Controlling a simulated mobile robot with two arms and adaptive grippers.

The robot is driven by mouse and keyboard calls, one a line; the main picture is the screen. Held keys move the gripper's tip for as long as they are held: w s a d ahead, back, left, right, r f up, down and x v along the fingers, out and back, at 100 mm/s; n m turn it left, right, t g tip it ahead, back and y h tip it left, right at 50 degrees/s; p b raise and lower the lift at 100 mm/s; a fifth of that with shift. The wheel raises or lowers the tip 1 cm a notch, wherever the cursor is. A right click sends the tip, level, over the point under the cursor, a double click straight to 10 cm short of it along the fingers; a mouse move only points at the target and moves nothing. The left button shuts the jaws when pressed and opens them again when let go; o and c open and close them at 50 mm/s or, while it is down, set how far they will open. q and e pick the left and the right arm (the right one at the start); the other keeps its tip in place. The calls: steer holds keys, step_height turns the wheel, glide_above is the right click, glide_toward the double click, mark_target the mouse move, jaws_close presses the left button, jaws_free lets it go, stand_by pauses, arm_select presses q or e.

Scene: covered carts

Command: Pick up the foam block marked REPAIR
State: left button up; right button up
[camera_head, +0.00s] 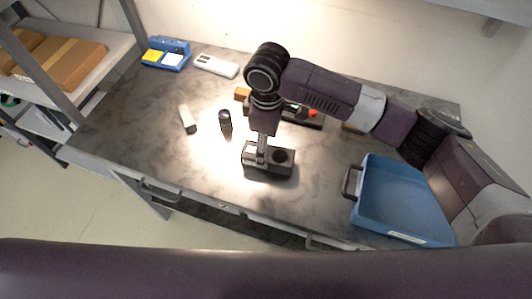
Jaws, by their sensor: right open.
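No REPAIR marking is readable in this view, so I cannot tell which thing is the foam block. A small orange-brown block (242,93) lies left of my right wrist, and a pale slim block (187,119) lies further left. My right gripper (262,163) points down, open, over the left part of a dark box-shaped object (282,170) with a round dark recess on its right. The fingertips are small here, and I cannot tell whether they touch it or what is between them. My left gripper is not in view.
A dark cylinder (225,121) stands left of my gripper. A device with a red button (312,115) lies partly behind my arm. A blue tray (374,208) is at right. A blue note holder (166,64) and a white device (215,66) lie at back. The table's front left is clear.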

step_height(320, 180, down, 4)
steer(key=shift+d+r+p, duration=0.1)
steer(key=shift+d+p, duration=0.05)
steer(key=shift+p, duration=0.45)
steer(key=shift+f, duration=0.25)
steer(key=shift+c, duration=0.7)
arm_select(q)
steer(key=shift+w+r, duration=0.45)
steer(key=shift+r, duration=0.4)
arm_select(e)
steer(key=c, duration=1.1)
steer(key=shift+r, duration=0.15)
